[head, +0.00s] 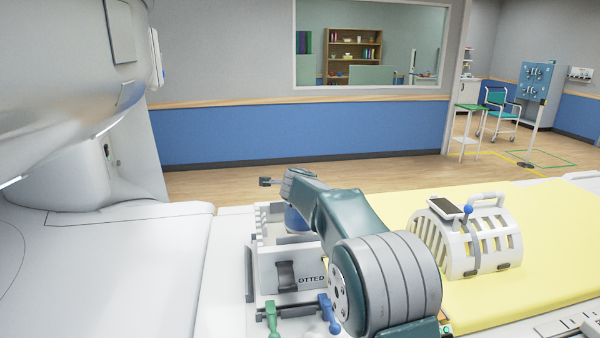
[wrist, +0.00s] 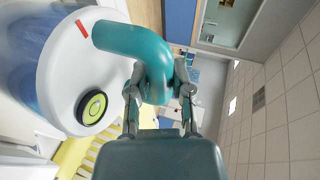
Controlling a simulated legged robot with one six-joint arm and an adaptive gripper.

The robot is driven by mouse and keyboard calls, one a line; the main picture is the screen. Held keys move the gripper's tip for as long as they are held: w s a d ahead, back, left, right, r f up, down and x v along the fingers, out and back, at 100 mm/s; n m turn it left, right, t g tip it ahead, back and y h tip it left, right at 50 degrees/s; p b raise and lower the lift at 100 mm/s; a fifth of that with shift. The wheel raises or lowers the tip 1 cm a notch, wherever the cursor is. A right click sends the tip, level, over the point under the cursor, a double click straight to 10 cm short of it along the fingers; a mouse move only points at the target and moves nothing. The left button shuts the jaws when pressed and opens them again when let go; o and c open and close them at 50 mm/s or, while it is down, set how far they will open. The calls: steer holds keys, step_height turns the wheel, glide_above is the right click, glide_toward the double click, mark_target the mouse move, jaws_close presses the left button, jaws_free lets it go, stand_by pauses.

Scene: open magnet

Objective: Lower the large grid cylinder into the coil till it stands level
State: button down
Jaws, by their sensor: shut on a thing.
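The large cylinder shows in the wrist view, with a white top (wrist: 62,75) and a blue see-through body (wrist: 22,45). A teal curved handle (wrist: 130,42), a red mark and a round black-and-yellow level (wrist: 94,108) are on its top. My gripper (wrist: 160,90) is shut on the handle. In the head view a small blue part of the cylinder (head: 297,222) shows under my arm, over or in the white box; I cannot tell which. The white slotted coil (head: 462,240) lies on the yellow mat, to the right of my arm. The cylinder's lower end is hidden.
The white box (head: 262,282), with part of a label, has a green (head: 272,315) and a blue handle (head: 329,312) at its front. The white scanner (head: 70,90) fills the left. The yellow mat (head: 560,225) has bare room around the coil.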

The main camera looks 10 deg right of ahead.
steer(key=shift+f, duration=0.65)
steer(key=shift+a+f, duration=0.2)
steer(key=shift+f, duration=0.35)
steer(key=shift+a+f, duration=0.15)
steer(key=shift+f, duration=0.35)
steer(key=shift+d+f, duration=0.2)
steer(key=shift+f, duration=1.5)
steer(key=shift+a+f, duration=0.1)
steer(key=shift+f, duration=0.25)
steer(key=shift+s, duration=0.35)
steer(key=shift+f, duration=0.7)
steer(key=shift+c, duration=2.2)
jaws_free()
